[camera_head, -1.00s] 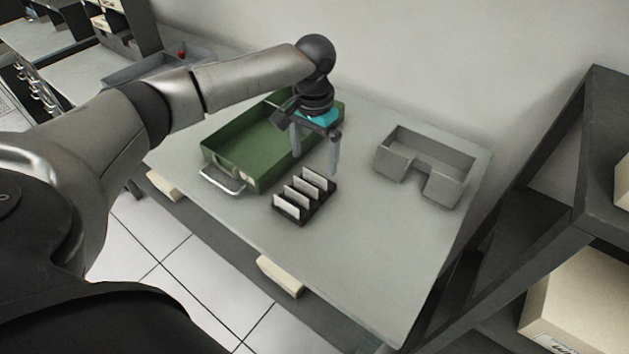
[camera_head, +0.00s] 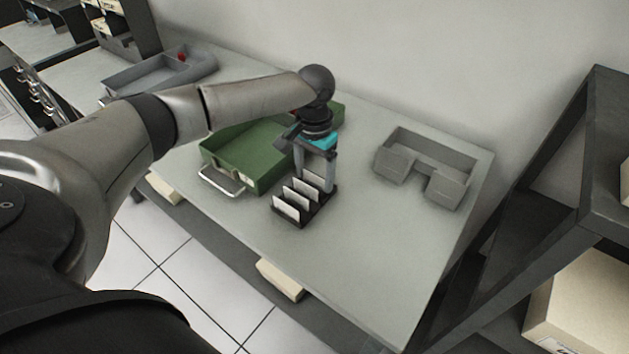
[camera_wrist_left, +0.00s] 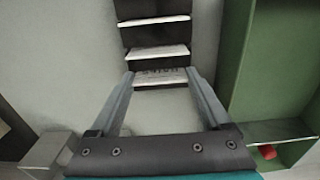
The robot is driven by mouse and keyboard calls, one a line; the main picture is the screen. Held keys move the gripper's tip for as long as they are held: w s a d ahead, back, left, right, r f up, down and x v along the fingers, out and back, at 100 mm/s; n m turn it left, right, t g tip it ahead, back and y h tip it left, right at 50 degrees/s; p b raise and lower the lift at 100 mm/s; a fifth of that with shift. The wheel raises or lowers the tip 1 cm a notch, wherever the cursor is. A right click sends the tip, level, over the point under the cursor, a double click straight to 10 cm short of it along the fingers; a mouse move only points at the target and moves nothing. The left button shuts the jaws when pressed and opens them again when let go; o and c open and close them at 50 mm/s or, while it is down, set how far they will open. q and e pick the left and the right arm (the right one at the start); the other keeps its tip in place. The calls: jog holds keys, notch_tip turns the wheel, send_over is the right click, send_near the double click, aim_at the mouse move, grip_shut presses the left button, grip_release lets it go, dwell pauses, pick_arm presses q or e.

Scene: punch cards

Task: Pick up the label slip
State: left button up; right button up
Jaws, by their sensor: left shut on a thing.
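A small black rack (camera_head: 316,213) stands on the grey table and holds several upright white slips in a row. My left gripper (camera_head: 315,184) points down over the rack's far end. Its two fingers are at the two ends of the farthest slip (camera_head: 315,179), shut on it across its width. In the left wrist view this slip (camera_wrist_left: 162,77) lies between the fingertips and shows dark lettering, only partly legible. It still stands at the rack, and I cannot tell whether it is lifted at all. The nearer slips (camera_head: 285,208) stand free. My right gripper is not in view.
A green tray (camera_head: 228,178) with a metal handle lies just left of the rack. A grey notched bin (camera_head: 398,166) stands to the right. A dark shelf (camera_head: 545,170) rises past the table's right edge. The front right of the table (camera_head: 372,265) is clear.

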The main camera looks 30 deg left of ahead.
pick_arm(q)
jog(key=c, duration=0.4)
jog(key=shift+r, duration=0.1)
jog(key=shift+c, duration=0.2)
